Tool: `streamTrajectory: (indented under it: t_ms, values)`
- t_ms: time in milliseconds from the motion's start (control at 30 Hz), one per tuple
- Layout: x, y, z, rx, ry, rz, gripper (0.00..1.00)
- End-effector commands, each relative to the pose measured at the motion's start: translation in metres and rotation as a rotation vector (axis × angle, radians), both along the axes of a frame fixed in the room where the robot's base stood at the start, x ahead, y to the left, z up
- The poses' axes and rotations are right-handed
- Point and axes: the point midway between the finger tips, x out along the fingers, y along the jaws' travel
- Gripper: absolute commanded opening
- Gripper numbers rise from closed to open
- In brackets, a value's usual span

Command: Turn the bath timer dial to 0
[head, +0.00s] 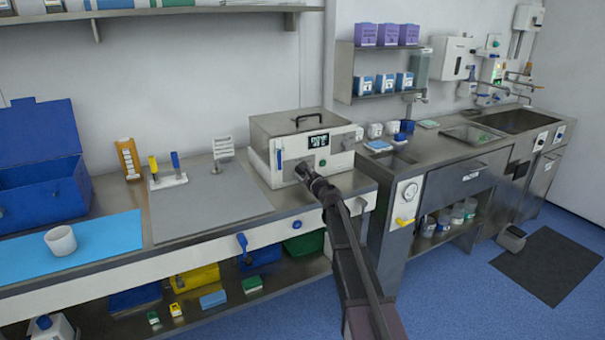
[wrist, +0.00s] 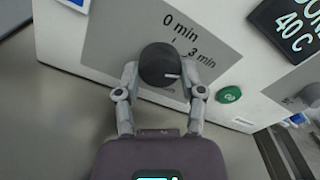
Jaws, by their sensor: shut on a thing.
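The bath (head: 265,128) is a white box with a steel lid and black handle on the counter in the head view. Its front fills much of the wrist view. The black timer dial (wrist: 159,60) sits on a grey panel marked "0 min" and "3 min". Its white line points right, towards the 3 min side. My gripper (wrist: 160,78) is shut on the dial, one finger on each side. In the head view my gripper (head: 304,171) is at the bath's front, and my arm hides part of that face and the dial.
A green button (wrist: 229,95) is right of the right finger. A dark display (wrist: 292,28) reads "40 C", with another knob (wrist: 302,97) below it. A grey mat (head: 205,212) lies left of the bath. A sink counter (head: 445,145) stands to the right.

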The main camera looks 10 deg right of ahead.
Motion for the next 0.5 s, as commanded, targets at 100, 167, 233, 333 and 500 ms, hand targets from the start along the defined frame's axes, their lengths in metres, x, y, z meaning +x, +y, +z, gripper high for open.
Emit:
streamTrajectory:
  t_ms: [100, 167, 233, 333, 500]
  values:
    - [0.0022, 0.0006, 0.0008, -0.103, -0.035, 0.001, 0.04]
    - [0.0023, 0.0006, 0.0009, -0.158, -0.052, 0.001, 0.04]
    - [0.0025, 0.0005, 0.001, -0.22, -0.073, 0.001, 0.04]
    - [0.0026, 0.0004, 0.0011, -0.311, -0.102, 0.0, 0.04]
    - [0.0027, 0.0003, 0.0015, -0.464, -0.152, 0.0, 0.04]
